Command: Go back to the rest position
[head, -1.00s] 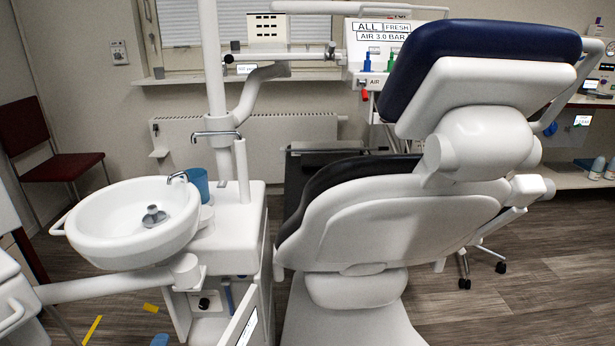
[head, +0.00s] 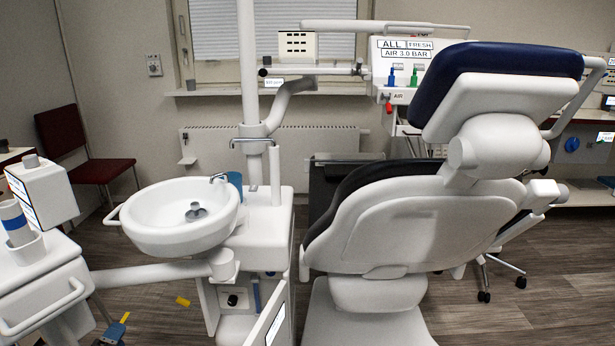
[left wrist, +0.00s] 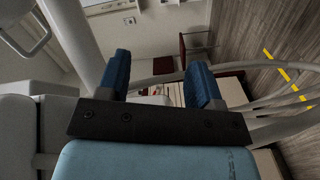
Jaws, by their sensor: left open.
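My left gripper (head: 113,333) shows only as a small blue part at the bottom left edge of the head view, low in front of the floor. In the left wrist view its two dark blue fingers (left wrist: 158,74) stand wide apart with nothing held between them. Most of my left arm is out of the head view. My right gripper is in neither view.
A dental chair (head: 400,240) fills the middle right. A white spittoon basin (head: 150,225) on its unit stands left of it. A white cabinet (head: 45,285) is at the left edge. A red chair (head: 100,170) stands behind. Wood floor is open at right.

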